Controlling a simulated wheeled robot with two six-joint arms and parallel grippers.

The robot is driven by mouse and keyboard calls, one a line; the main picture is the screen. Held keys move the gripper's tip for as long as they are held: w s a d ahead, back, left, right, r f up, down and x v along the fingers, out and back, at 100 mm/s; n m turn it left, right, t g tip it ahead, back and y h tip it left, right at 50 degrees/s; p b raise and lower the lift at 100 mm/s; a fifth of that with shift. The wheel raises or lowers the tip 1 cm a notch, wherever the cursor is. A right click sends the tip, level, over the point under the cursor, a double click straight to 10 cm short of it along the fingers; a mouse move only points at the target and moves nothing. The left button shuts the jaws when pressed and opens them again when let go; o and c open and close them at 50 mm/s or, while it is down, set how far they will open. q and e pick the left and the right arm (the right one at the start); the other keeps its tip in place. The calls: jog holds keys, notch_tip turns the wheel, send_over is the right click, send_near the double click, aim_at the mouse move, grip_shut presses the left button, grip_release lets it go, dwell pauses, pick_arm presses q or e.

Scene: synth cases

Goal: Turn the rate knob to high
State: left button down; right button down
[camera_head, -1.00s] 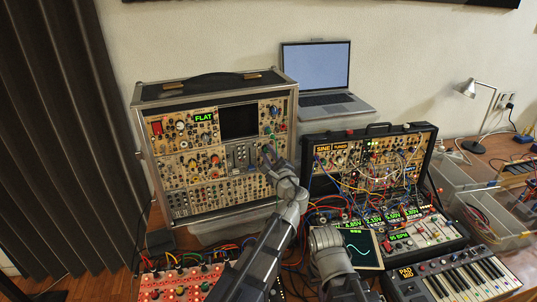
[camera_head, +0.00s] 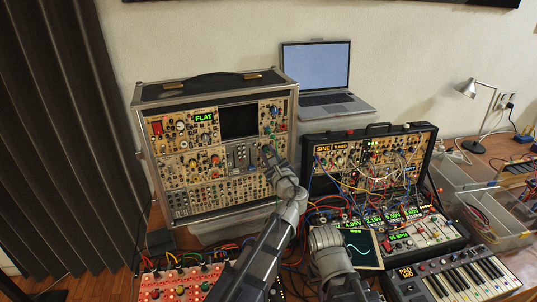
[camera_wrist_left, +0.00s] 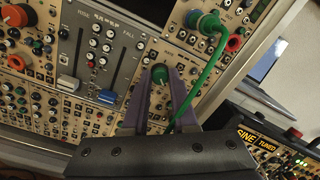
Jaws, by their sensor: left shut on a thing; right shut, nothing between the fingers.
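In the left wrist view, a green knob (camera_wrist_left: 160,74) with a pale pointer mark sits on a beige panel, to the right of a grey slider panel (camera_wrist_left: 98,48) marked RISE and FALL. My left gripper (camera_wrist_left: 167,92) is shut on this knob, a finger at each side. In the head view, my left gripper (camera_head: 268,153) reaches the right part of the upright synth case (camera_head: 150,180); the knob is too small to make out there. My right gripper (camera_head: 325,235) is low at centre, shut and empty, its fingertips hard to see.
A green plug and cable (camera_wrist_left: 211,25) stand just right of the knob. A second synth case (camera_head: 430,150) with many patch cables is at the right. A laptop (camera_head: 318,75), a keyboard (camera_head: 455,282) and a red panel (camera_head: 175,285) surround the arms.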

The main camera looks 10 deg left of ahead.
pick_arm(q)
jog(key=shift+s, duration=0.1)
jog(key=c, duration=0.7)
grip_release()
